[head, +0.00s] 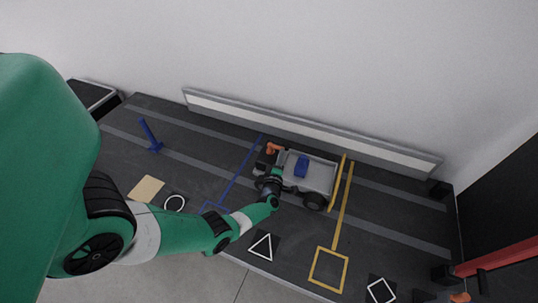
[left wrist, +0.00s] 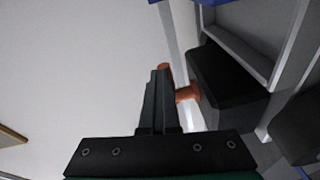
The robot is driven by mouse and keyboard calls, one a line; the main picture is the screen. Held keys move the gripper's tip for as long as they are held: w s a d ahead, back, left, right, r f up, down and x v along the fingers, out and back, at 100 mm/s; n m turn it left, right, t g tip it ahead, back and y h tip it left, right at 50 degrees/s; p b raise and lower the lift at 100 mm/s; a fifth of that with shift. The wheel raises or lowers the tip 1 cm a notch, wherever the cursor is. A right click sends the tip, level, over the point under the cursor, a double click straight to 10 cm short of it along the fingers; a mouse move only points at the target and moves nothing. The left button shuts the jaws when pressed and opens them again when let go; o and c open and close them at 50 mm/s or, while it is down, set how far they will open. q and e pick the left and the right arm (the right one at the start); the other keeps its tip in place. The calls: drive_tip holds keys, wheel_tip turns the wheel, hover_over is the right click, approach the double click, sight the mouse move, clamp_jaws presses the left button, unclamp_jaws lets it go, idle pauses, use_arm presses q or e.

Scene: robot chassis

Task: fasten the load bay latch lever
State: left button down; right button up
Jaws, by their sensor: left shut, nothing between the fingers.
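The grey robot chassis (head: 318,188) with its open load bay stands on the dark bench in the head view. An orange latch lever (head: 272,148) is at its upper left corner. In the left wrist view the orange lever (left wrist: 188,93) shows just right of and behind the fingers, partly hidden by them. My left gripper (head: 276,171) is at the chassis's left end, close to the lever. Its dark fingers (left wrist: 160,72) are shut with nothing between them; whether they touch the lever I cannot tell. My right gripper is not in view.
A blue block (head: 301,166) is in the load bay. A black block (left wrist: 222,75) is beside the lever. A blue stand (head: 150,136) is at the left, a red bar (head: 498,258) at the right edge. A pale rail (head: 300,128) runs behind. The bench right of the chassis is mostly clear.

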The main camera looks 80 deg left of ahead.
use_arm(q)
drive_tip(key=shift+f, duration=0.6)
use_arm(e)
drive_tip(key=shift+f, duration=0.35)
use_arm(q)
drive_tip(key=shift+d, duration=0.2)
drive_tip(key=shift+w+a+r, duration=0.1)
drive_tip(key=shift+r, duration=0.35)
drive_tip(key=shift+s+d+r+p, duration=0.35)
drive_tip(key=shift+d+p, duration=0.15)
drive_tip(key=shift+p, duration=0.1)
drive_tip(key=shift+s+d+r+p, duration=0.3)
drive_tip(key=shift+d+r+p, duration=0.05)
drive_tip(key=shift+d+p, duration=0.2)
drive_tip(key=shift+w+d+f, duration=0.1)
drive_tip(key=shift+d+f, duration=0.1)
drive_tip(key=shift+d, duration=0.9)
drive_tip(key=w+d+b, duration=0.1)
drive_tip(key=w+d, duration=0.4)
drive_tip(key=w, duration=0.1)
drive_tip(key=shift+w+d+r, duration=0.25)
drive_tip(key=shift+w+d, duration=0.05)
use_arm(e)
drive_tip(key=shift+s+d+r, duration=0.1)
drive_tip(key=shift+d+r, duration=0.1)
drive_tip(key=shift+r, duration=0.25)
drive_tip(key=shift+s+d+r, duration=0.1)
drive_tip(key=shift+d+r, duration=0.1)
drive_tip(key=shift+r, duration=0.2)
